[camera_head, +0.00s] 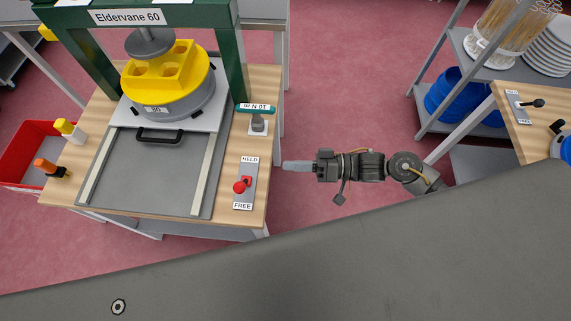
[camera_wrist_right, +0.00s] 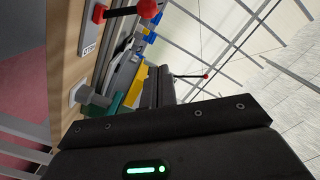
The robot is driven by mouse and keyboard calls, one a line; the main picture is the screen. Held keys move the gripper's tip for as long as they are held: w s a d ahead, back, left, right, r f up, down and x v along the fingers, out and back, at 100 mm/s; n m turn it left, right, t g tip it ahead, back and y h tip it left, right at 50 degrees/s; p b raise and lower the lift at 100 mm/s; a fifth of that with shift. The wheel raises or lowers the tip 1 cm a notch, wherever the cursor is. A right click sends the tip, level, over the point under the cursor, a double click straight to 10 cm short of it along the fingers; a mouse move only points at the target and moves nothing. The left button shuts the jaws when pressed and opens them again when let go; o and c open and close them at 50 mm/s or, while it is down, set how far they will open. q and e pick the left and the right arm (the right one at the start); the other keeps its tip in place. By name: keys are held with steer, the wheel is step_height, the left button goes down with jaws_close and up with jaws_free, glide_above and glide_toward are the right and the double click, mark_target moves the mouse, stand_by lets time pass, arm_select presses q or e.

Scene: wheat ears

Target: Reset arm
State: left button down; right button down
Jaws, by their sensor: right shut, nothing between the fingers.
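My right gripper (camera_head: 285,165) is shut and empty in the head view. Its arm comes in from the right, and the fingers point left, just beyond the right edge of the wooden press table (camera_head: 262,165). It touches nothing that I can see. In the wrist view the dark fingers (camera_wrist_right: 160,86) lie together at the centre. The red-knobbed lever (camera_head: 241,186) on the HELD/FREE plate is left of and a little below the fingertips. My left gripper is not in view.
A press with a green frame (camera_head: 232,62) holds a yellow mould (camera_head: 158,66) over a grey slide bed (camera_head: 150,180). A shelf (camera_head: 455,95) with blue tubs and a second table (camera_head: 510,125) stand right. Pink floor lies between.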

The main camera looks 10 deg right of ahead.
stand_by(0.6)
steer(key=w+d+f+n+t+h, duration=0.1)
steer(key=w+d+f+t+h, duration=0.1)
steer(key=w+d+f+h, duration=0.3)
steer(key=w+d+f+t+h, duration=0.1)
steer(key=w+d+f+t, duration=0.15)
steer(key=f, duration=0.45)
steer(key=s+d+f+m+h+b, duration=0.1)
steer(key=d+f+h, duration=0.3)
steer(key=f, duration=0.5)
steer(key=s+d+f+h, duration=0.1)
steer(key=d+f+h, duration=0.1)
steer(key=d+f, duration=0.6)
steer(key=s+d+f+m+g+h+b, duration=0.1)
steer(key=s+d+f+g+h, duration=0.15)
steer(key=s+f, duration=0.7)
steer(key=s+d+f+g+h, duration=0.1)
steer(key=s+f+g+h, duration=0.15)
steer(key=s+f, duration=0.75)
steer(key=s+a+f+g, duration=0.1)
steer(key=s+a+g, duration=0.1)
steer(key=s, duration=0.6)
steer(key=s+a+f+m+g+b, duration=0.1)
steer(key=s+a, duration=0.3)
steer(key=s, duration=0.4)
steer(key=shift+s+f+m+g, duration=0.3)
steer(key=shift+s+f+g, duration=0.05)
steer(key=shift+f, duration=0.3)
